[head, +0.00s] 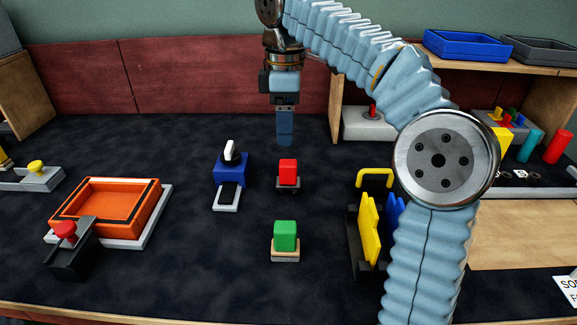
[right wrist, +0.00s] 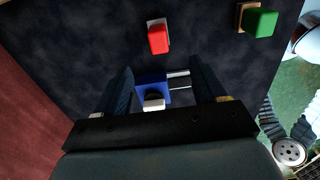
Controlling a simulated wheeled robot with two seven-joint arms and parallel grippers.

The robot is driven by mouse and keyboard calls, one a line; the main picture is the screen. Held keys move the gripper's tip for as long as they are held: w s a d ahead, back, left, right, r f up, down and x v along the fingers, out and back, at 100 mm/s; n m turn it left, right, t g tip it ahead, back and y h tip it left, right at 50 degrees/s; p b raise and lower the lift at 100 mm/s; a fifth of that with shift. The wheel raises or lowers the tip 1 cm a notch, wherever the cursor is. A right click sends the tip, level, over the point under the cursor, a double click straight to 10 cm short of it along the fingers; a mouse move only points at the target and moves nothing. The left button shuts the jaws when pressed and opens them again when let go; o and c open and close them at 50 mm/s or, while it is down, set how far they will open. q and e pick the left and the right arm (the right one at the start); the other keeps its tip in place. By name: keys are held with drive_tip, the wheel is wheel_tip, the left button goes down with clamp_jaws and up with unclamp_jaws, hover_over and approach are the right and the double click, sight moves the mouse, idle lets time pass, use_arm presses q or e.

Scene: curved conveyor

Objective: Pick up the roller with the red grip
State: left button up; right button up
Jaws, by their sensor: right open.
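A red block-shaped grip (head: 288,172) stands on a small dark base with light parts, in the middle of the dark table. It also shows as a red block (right wrist: 158,39) in the right wrist view. I cannot make out a roller under it. My right gripper (head: 285,138) points down above the table, behind the red grip in the head view. In the right wrist view its fingers (right wrist: 160,88) are apart, with nothing held between them. A blue piece with a white knob (right wrist: 153,88) shows beyond them. My left gripper is not in view.
The blue piece (head: 231,172) stands left of the red grip; a green block (head: 285,235) stands in front. An orange tray (head: 150,215) and black piece with red knob (head: 66,231) are left. A yellow-and-blue rack (head: 370,235) is right. A wooden shelf (head: 505,67) stands behind.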

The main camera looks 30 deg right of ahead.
sight(288, 176)
drive_tip(key=f, duration=1.3)
drive_tip(key=shift+d+f, duration=0.25)
drive_tip(key=shift+f, duration=0.1)
drive_tip(key=c, duration=1.2)
